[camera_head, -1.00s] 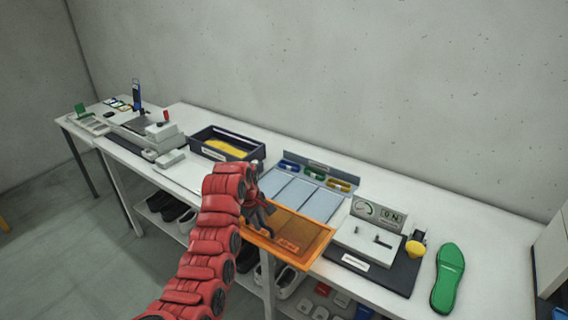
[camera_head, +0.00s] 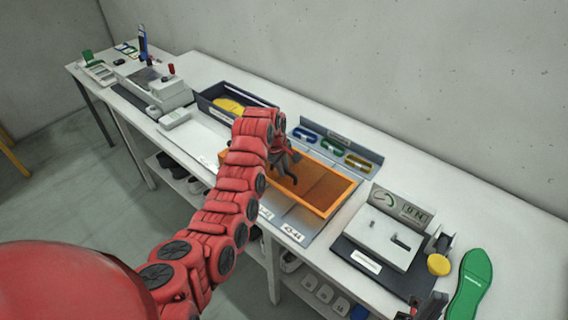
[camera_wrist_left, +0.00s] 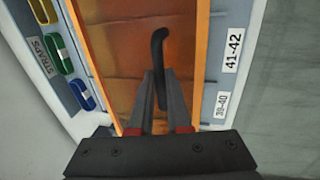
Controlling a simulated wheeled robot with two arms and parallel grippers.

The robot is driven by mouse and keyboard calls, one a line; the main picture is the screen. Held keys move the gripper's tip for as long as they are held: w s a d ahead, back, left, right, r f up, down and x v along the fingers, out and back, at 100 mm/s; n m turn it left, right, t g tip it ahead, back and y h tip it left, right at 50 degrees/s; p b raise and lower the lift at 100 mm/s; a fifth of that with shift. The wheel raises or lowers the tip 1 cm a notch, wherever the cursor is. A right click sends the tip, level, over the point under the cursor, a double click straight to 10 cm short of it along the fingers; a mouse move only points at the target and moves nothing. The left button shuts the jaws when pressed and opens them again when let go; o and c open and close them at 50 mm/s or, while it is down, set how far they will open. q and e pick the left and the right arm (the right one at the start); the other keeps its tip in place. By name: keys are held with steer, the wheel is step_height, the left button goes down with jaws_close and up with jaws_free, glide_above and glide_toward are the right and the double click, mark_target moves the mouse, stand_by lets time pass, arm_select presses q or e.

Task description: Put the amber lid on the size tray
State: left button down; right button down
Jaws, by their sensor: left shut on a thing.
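The amber lid (camera_head: 328,190) is a translucent orange panel with raised edges and a dark handle (camera_wrist_left: 160,60). My left gripper (camera_head: 287,168) is shut on that handle; its fingers (camera_wrist_left: 158,100) grip it in the left wrist view. The lid is over the grey-blue size tray (camera_head: 300,217), whose front strip with size labels shows below it. In the wrist view the lid lies between that label strip and the strap ledge. I cannot tell whether it touches the tray. My right gripper (camera_head: 428,306) is partly in view at the bottom right; its jaws are unclear.
Blue, green and yellow straps (camera_head: 331,146) sit on the tray's back ledge. A dark bin (camera_head: 210,100) with yellow contents stands left. A gauge device (camera_head: 385,235), a yellow-capped tool (camera_head: 438,264) and a green sole (camera_head: 470,285) are to the right. A wall runs behind.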

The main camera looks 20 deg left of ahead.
mark_target(284, 178)
arm_select(q)
steer(key=x, duration=0.3)
steer(key=shift+s+a+f, duration=0.15)
steer(key=shift+s+f, duration=0.05)
steer(key=shift+f, duration=0.3)
steer(key=shift+f+b, duration=0.9)
steer(key=shift+f, duration=0.35)
steer(key=c, duration=0.8)
jaws_free()
steer(key=shift+r, duration=0.1)
